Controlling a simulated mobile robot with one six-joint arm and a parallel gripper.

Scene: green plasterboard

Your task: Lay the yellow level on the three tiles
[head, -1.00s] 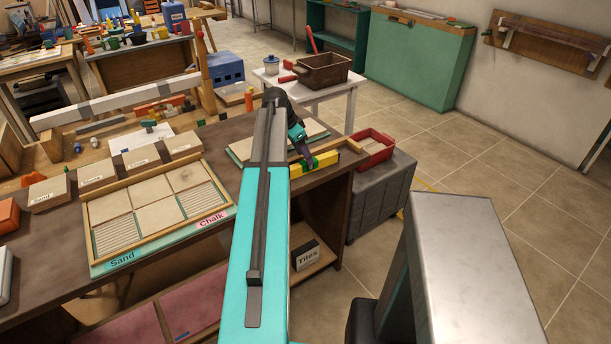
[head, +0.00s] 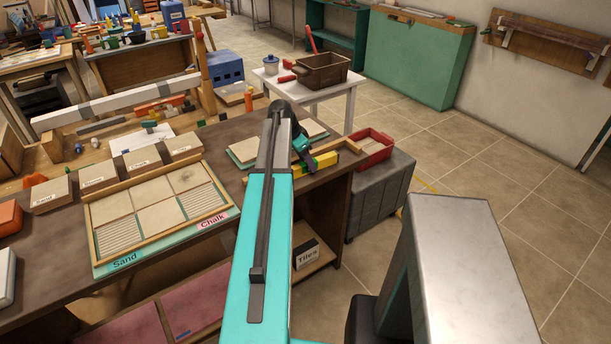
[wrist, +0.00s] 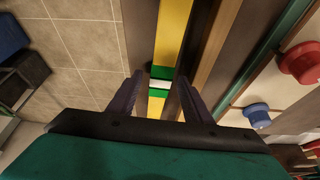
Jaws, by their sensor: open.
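The yellow level (head: 322,162) with a green section lies beside a wooden strip near the right end of the dark brown bench. In the wrist view the yellow level (wrist: 174,32), with its green bands and white middle, runs lengthwise between my fingers. My gripper (head: 304,152) is over the level. In the wrist view my gripper (wrist: 160,88) is open, one finger on each side of the banded section; I cannot tell if they touch it. A green-edged board (head: 246,149) with pale top is partly hidden behind my arm. I cannot tell which tiles are the three.
A framed tray of tiles (head: 236,205) marked Sand and Chalk lies left of my arm, with several labelled blocks behind it. A red bin (head: 374,158) stands right of the bench. In the wrist view, red (wrist: 301,62) and blue knobs (wrist: 257,115) show at right.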

